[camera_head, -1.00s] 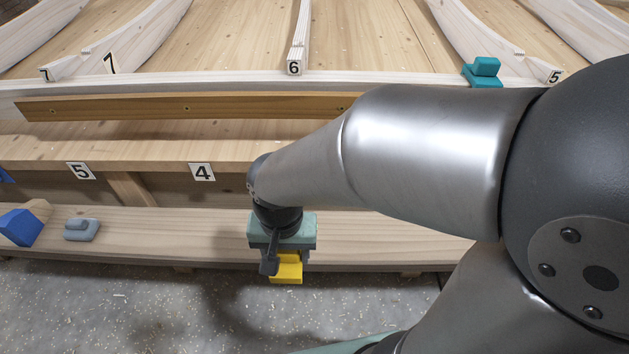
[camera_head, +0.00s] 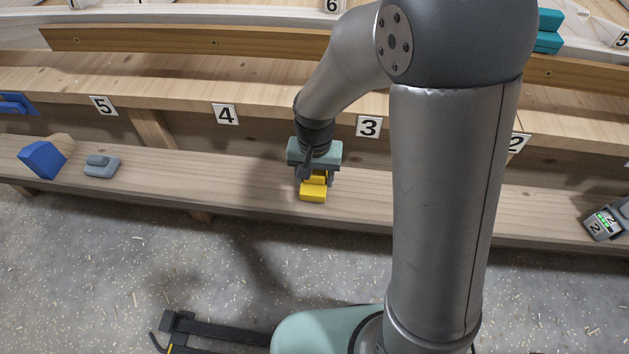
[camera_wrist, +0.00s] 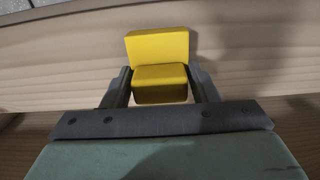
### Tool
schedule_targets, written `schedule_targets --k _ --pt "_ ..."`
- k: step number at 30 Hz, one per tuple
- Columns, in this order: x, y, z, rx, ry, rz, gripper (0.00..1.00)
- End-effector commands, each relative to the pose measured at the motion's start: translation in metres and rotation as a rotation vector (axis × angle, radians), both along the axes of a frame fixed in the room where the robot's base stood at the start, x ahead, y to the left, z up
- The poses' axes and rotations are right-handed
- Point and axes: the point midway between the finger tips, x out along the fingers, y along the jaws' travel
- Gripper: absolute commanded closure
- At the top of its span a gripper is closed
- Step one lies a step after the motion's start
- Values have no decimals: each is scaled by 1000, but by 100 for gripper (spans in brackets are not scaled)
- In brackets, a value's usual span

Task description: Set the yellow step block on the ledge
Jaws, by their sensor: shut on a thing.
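The yellow step block (camera_head: 313,192) is held in my gripper (camera_head: 317,176), in front of the long lower wooden plank in the head view. In the wrist view the yellow block (camera_wrist: 158,47) sits between the two grey fingers (camera_wrist: 160,88), which are shut on its lower step; its taller part points away from the palm. I cannot tell whether the block touches the plank. The lower plank (camera_head: 230,180) runs along the front, below a higher wooden shelf (camera_head: 180,88) with number tags. I cannot tell which of these the task calls the ledge.
A blue block (camera_head: 42,160) and a grey-blue stepped piece (camera_head: 101,165) lie on the lower plank at left. A grey device with a green display (camera_head: 606,221) is at right. A teal stepped block (camera_head: 549,30) sits higher up. The plank between the grey-blue piece and my gripper is clear.

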Motion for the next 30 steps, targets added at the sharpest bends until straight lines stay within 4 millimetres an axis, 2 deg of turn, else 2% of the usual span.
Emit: schedule_targets --k 1,3,15,16,18,26,30 --pt "-1 0 -12 -1 2 1 69" --pt "-1 0 -18 -1 1 1 69" --pt "-1 0 -23 0 0 1 69" --pt "-1 0 -22 0 0 1 38" --pt "-1 0 -22 0 0 1 24" --pt "-1 0 -21 1 0 1 24" --pt "0 1 -9 1 -2 1 24"
